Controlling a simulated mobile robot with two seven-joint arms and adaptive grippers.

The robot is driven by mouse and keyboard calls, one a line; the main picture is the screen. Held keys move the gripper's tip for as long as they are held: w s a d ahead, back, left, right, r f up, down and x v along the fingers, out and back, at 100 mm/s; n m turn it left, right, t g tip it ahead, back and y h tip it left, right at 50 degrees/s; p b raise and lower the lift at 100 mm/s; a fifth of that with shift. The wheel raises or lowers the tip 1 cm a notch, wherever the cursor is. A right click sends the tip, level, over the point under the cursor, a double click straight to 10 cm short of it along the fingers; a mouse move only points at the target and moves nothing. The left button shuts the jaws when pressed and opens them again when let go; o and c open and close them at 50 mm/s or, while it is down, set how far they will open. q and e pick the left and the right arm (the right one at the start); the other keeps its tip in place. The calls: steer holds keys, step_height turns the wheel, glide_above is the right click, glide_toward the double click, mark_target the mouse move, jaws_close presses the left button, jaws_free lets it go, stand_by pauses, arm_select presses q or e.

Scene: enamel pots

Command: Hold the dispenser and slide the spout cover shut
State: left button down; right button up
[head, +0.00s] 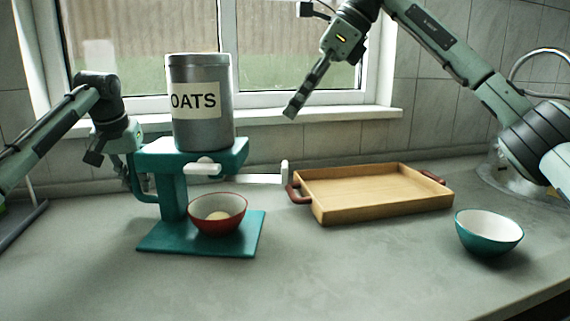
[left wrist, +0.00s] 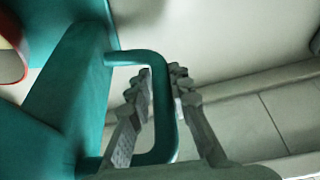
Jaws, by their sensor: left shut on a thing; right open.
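The dispenser is a teal stand (head: 172,196) with a grey canister labelled OATS (head: 200,127) on top. Under its top is a white spout (head: 203,169). The white spout cover (head: 250,179) sticks out to the right and ends in an upright tab (head: 284,173). My left gripper (head: 127,175) is at the teal side handle, partly hidden in the head view. In the left wrist view its fingers (left wrist: 162,92) are shut around the handle (left wrist: 163,120). My right gripper (head: 291,110) is open and empty, in the air above the counter, above and apart from the tab.
A red bowl (head: 231,223) with some pale contents stands on the dispenser's base (head: 190,244). A wooden tray (head: 385,209) with dark red handles lies right of the tab. A teal bowl (head: 489,246) stands at the right. The front counter (head: 330,280) is clear.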

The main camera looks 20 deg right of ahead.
mark_target(285, 163)
steer(key=shift+n+g+h, duration=0.4)
steer(key=shift+n+h, duration=0.1)
steer(key=shift+h, duration=0.4)
steer(key=x, duration=0.3)
steer(key=s+d+x, duration=0.1)
steer(key=x, duration=0.3)
steer(key=s+f+x, duration=0.1)
steer(key=x, duration=0.3)
steer(key=shift+d+f, duration=0.2)
steer(key=shift+c, duration=0.4)
jaws_close()
